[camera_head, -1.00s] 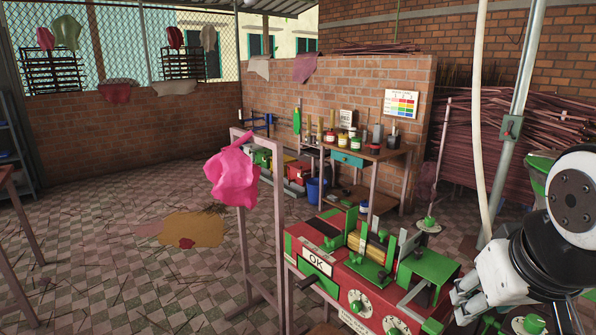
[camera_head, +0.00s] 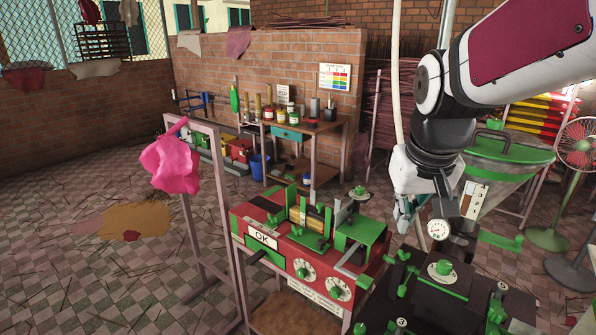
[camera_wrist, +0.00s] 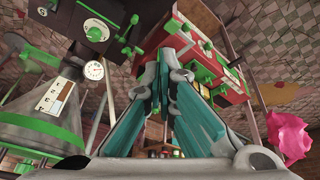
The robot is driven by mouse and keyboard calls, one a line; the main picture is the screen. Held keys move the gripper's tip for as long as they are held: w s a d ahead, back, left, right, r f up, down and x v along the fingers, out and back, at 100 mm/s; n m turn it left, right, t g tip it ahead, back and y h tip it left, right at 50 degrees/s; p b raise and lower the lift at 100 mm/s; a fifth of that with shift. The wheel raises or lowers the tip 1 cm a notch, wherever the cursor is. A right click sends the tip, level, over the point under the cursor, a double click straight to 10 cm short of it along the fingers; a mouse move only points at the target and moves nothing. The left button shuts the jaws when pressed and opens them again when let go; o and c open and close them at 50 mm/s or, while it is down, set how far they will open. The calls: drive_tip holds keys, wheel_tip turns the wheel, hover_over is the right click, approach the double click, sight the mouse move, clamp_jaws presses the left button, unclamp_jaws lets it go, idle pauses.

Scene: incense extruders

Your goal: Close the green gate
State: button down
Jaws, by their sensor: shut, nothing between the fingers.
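No part is marked as the green gate, and I cannot tell for certain which one it is. A flat green bar (camera_head: 500,241) sticks out to the right below a clear hopper (camera_head: 508,165) with a green rim. The red machine (camera_head: 270,222) carries upright green plates (camera_head: 292,200) and a green block (camera_head: 362,232). My gripper (camera_head: 403,224) hangs pointing down between the red machine and the hopper. In the wrist view its teal fingers (camera_wrist: 168,58) come together at the tips, shut with nothing held. The red machine shows behind them.
A dark machine (camera_head: 455,300) with green knobs and a round gauge (camera_head: 438,229) stands close below my gripper. A pink cloth (camera_head: 172,162) hangs on a frame at left. The tiled floor at left is mostly open.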

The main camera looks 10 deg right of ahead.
drive_tip(key=w+d+m+p, duration=0.25)
drive_tip(key=w+d, duration=0.25)
drive_tip(key=d, duration=0.6)
drive_tip(key=m+t+p, duration=0.4)
drive_tip(key=m+p, duration=0.1)
drive_tip(key=m, duration=0.2)
hover_over(509, 245)
drive_tip(key=s+d, duration=0.2)
drive_tip(key=s, duration=0.8)
wheel_tip(509, 245, down, 12)
drive_tip(key=r, duration=0.1)
drive_tip(key=x, duration=1)
drive_tip(key=shift+s+f, duration=0.3)
drive_tip(key=shift+f, duration=0.1)
drive_tip(key=shift+d, duration=0.1)
drive_tip(key=w+a, duration=0.1)
drive_tip(key=w, duration=0.1)
drive_tip(key=w+a, duration=0.2)
drive_tip(key=shift+w+a, duration=0.25)
drive_tip(key=shift+a, duration=0.05)
